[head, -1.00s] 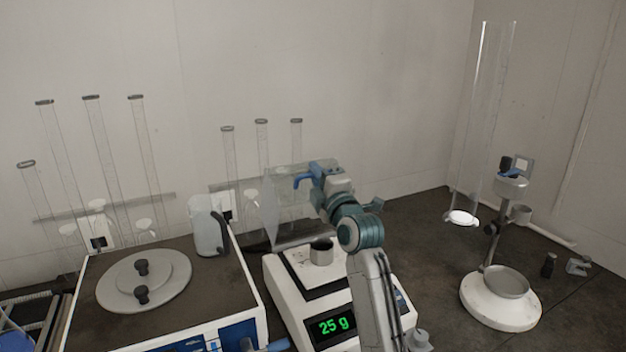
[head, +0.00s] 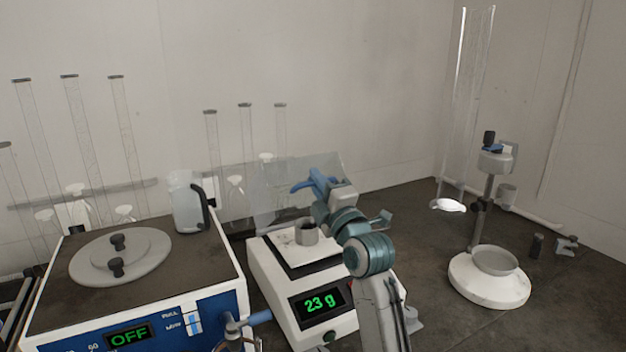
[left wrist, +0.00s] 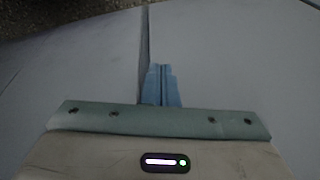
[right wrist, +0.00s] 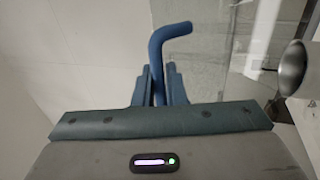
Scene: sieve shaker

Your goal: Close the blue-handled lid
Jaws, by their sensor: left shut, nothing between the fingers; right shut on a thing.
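The clear lid (head: 268,190) of the white balance (head: 285,300) stands raised and tilted over the back of the balance. Its blue handle (right wrist: 170,40) is a bent rod. My right gripper (right wrist: 158,92) is shut on this rod, which rises between its fingers; the clear panel shows to the right. In the head view the right gripper (head: 322,184) is beside the lid, above and behind the pan. A metal cup (head: 306,233) stands on the pan, and it shows at the right edge of the right wrist view. My left gripper (left wrist: 161,88) is shut and empty over grey surfaces.
A sieve shaker (head: 215,265) with a round lid and a jug (head: 188,205) on top is left of the balance. A white-based stand (head: 490,285) is at the right. Tall clear tubes line the back wall. Dark counter between balance and stand is clear.

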